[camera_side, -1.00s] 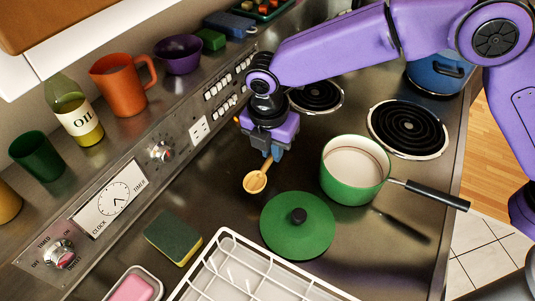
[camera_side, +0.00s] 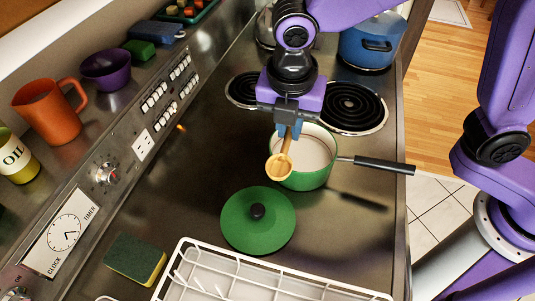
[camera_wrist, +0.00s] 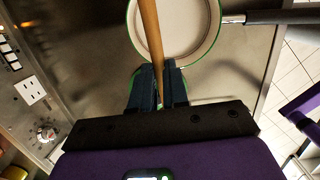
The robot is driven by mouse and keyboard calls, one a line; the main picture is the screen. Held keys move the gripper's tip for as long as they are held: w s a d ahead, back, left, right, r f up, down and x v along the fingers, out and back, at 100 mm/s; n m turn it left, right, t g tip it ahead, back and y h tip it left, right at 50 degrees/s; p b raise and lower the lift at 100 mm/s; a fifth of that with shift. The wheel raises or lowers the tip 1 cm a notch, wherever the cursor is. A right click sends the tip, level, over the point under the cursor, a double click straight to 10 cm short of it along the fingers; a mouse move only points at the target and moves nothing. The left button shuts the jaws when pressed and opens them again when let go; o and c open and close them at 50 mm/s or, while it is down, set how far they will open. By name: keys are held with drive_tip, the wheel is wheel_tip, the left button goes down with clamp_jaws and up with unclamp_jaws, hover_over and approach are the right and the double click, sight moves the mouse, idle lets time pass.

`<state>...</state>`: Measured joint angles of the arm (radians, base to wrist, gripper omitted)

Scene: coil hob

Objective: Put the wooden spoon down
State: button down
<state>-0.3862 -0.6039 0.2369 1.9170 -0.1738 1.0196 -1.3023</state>
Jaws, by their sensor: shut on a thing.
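The wooden spoon (camera_side: 279,167) hangs from my gripper (camera_side: 290,131) in the side view, its bowl low and tilted toward the camera. The bowl overlaps the left rim of the green saucepan (camera_side: 307,178) in the picture; I cannot tell whether they touch. My gripper is shut on the spoon's handle. In the wrist view the handle (camera_wrist: 151,40) runs up from between the blue fingers (camera_wrist: 160,72), across the saucepan (camera_wrist: 206,30); the spoon's bowl is out of frame. The saucepan's inside is cream-coloured.
A green lid (camera_side: 243,232) lies on the steel top in front of the saucepan. A white dish rack (camera_side: 235,259) and a sponge (camera_side: 135,258) are nearer. Coil burners (camera_side: 351,106) and a blue pot (camera_side: 366,48) are behind. Bare steel lies left of the lid.

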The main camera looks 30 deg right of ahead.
drive_tip(key=shift+w+d, duration=0.5)
drive_tip(key=shift+d, duration=0.25)
drive_tip(key=w+a+f, duration=0.4)
drive_tip(key=w+a, duration=0.1)
drive_tip(key=w, duration=0.1)
hover_over(232, 153)
drive_tip(key=f, duration=0.3)
drive_tip(key=s+f, duration=0.1)
drive_tip(key=f, duration=0.1)
drive_tip(key=shift+w+a+f, duration=0.15)
drive_tip(key=shift+w+f, duration=0.1)
drive_tip(key=shift+f, duration=1.7)
drive_tip(key=shift+f, duration=0.1)
drive_tip(key=c, duration=1.1)
unclamp_jaws()
